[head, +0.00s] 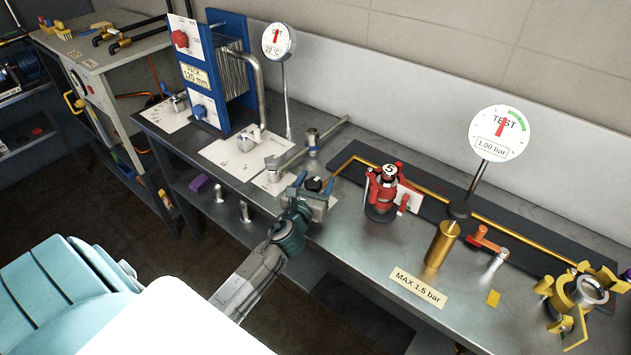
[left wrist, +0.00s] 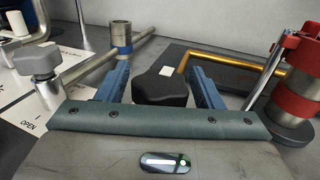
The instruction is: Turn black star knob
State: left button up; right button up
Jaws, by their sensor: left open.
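The black star knob (left wrist: 162,90) shows in the left wrist view with a small white mark on its top. In the head view it is a small dark shape (head: 314,184), partly hidden by my gripper. My left gripper (left wrist: 160,88) is open, with one blue finger on each side of the knob. In the head view my left gripper (head: 312,194) is over the bench, at the near end of the brass pipe. I cannot tell whether the fingers touch the knob. My right gripper is not in view.
A red valve (head: 382,188) stands right of the knob. A grey-handled valve (left wrist: 38,65) and a metal pipe (head: 315,142) are close on the left. A round TEST gauge (head: 499,134) and a brass cylinder (head: 441,245) stand further right. Bare bench (head: 345,240) lies in front.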

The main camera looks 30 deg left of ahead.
pick_arm(q)
jog(key=c, duration=1)
jog(key=shift+y, duration=0.3)
jog(key=shift+n+y+b, duration=0.4)
jog(key=shift+n+y, duration=0.2)
jog(key=shift+n, duration=0.1)
jog(key=n+g+y, duration=0.1)
jog(key=y, duration=0.1)
jog(key=n+g+y+b, duration=0.1)
jog(key=n+g+y, duration=0.1)
jog(key=n+y, duration=0.1)
jog(key=shift+s+a+g+y, duration=0.15)
jog(key=shift+a+g+y, duration=0.15)
jog(key=shift+g, duration=0.1)
jog(key=n+g+y, duration=0.1)
jog(key=g, duration=0.1)
jog(key=n+g+y+b, duration=0.1)
jog(key=n+g+y, duration=0.1)
jog(key=shift+s+a+n+y, duration=0.2)
jog(key=shift+n+y, duration=0.1)
jog(key=shift+s+a+n+g+y, duration=0.15)
jog(key=shift+n+g+y, duration=0.35)
jog(key=shift+n+g, duration=0.55)
jog(key=shift+s+d+n+g+y, duration=0.1)
jog(key=shift+n+g+y, duration=0.45)
jog(key=shift+g, duration=0.9)
jog(key=shift+s+a+g, duration=0.1)
jog(key=shift+g, duration=0.2)
